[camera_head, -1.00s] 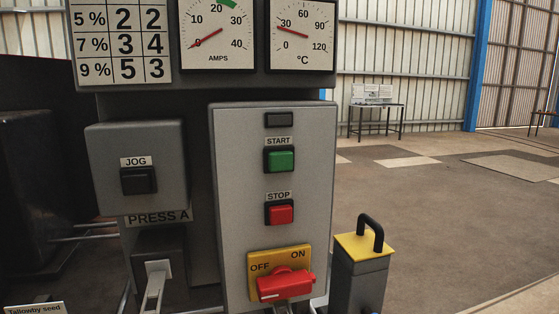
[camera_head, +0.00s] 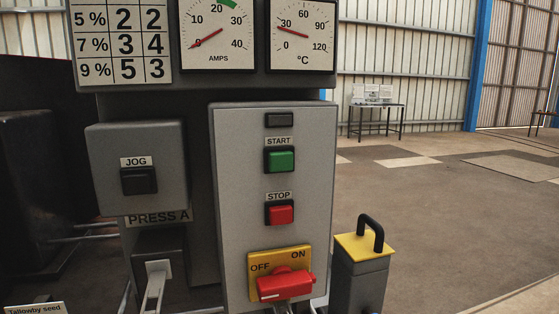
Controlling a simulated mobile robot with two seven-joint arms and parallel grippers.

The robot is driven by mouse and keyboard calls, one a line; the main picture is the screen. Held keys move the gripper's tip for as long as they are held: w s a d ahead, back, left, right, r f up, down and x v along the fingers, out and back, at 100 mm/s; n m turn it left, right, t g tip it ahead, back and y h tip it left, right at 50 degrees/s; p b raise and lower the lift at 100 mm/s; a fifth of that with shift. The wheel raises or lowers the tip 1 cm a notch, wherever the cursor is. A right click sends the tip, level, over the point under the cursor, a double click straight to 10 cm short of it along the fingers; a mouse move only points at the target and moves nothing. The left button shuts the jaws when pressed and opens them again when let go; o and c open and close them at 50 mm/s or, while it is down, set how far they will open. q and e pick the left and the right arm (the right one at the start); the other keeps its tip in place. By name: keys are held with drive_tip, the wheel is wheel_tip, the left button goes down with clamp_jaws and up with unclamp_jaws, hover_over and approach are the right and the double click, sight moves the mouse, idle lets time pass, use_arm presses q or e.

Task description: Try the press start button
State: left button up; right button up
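The green START button (camera_head: 280,160) sits in a black frame on the upper part of a light grey control panel (camera_head: 235,200). A dark, unlit rectangular indicator (camera_head: 279,120) is above it. The red STOP button (camera_head: 280,214) is below it. Under that, a red rotary switch handle (camera_head: 285,286) lies across a yellow OFF/ON plate (camera_head: 258,259), its long axis roughly horizontal. The amps gauge (camera_head: 217,35) needle points at about 0. Neither of my grippers is in view.
A JOG box (camera_head: 160,190) labelled PRESS A stands left of the panel. A grey post with a yellow top (camera_head: 360,246) and black handle stands at right. A pale lever (camera_head: 155,285) is at lower left. Open floor lies to the right, with a table (camera_head: 377,118) far back.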

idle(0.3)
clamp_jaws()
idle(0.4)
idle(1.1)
